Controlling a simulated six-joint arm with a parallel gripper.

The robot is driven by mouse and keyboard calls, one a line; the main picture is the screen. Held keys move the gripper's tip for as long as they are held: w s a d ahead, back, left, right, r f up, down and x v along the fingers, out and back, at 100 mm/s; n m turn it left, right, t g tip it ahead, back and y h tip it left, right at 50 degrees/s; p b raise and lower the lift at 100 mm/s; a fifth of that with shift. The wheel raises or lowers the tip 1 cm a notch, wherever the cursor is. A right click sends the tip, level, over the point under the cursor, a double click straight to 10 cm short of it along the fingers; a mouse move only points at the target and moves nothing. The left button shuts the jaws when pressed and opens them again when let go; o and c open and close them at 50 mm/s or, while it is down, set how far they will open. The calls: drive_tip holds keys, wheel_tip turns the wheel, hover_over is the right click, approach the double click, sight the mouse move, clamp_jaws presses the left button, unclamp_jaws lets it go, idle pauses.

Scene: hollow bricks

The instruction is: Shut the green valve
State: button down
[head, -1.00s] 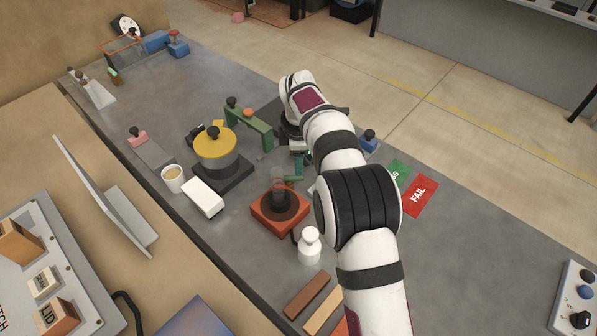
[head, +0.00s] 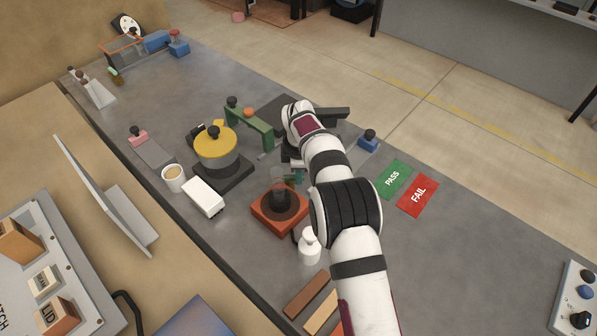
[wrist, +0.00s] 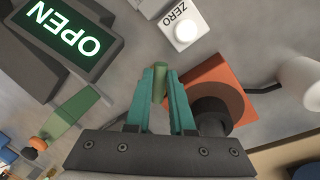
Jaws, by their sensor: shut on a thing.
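In the wrist view, my gripper (wrist: 160,72) has its two teal fingers closed around a slim green piece (wrist: 159,86), which appears to be the green valve's handle. Its lower part is hidden by the fingers. A dark display (wrist: 68,38) with lit letters reads OPEN at the upper left. In the head view, my gripper (head: 297,177) is low over the bench, just behind the red block, and is partly covered by my own wrist. The valve itself cannot be made out clearly there.
A red block (head: 265,219) with a dark cylinder stands close beside my gripper.

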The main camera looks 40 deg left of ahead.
drive_tip(key=shift+s+d+m, duration=0.1)
drive_tip(key=shift+s+m, duration=0.1)
drive_tip(key=shift+m, duration=0.6)
drive_tip(key=c, duration=0.8)
unclamp_jaws()
drive_tip(key=r, duration=0.5)
drive_tip(key=s+d+r, duration=0.1)
drive_tip(key=r, duration=0.4)
drive_tip(key=s+d+r, duration=0.1)
drive_tip(key=r, duration=0.4)
drive_tip(key=shift+s+r, duration=0.2)
drive_tip(key=shift+r, duration=0.1)
drive_tip(key=shift+c, duration=0.5)
drive_tip(key=w+d+y, duration=0.1)
drive_tip(key=w+d+f+g+y, duration=0.1)
drive_tip(key=d, duration=0.1)
drive_tip(key=w+d+g, duration=0.1)
drive_tip(key=shift+w+d+f+y, duration=0.2)
drive_tip(key=shift+w+d+y, duration=0.1)
drive_tip(key=shift+y, duration=0.1)
drive_tip(key=shift+c, duration=0.9)
drive_tip(key=shift+g+y, duration=0.3)
drive_tip(key=x, duration=1.5)
drive_tip(key=shift+w+f, duration=0.15)
drive_tip(key=shift+f, duration=0.2)
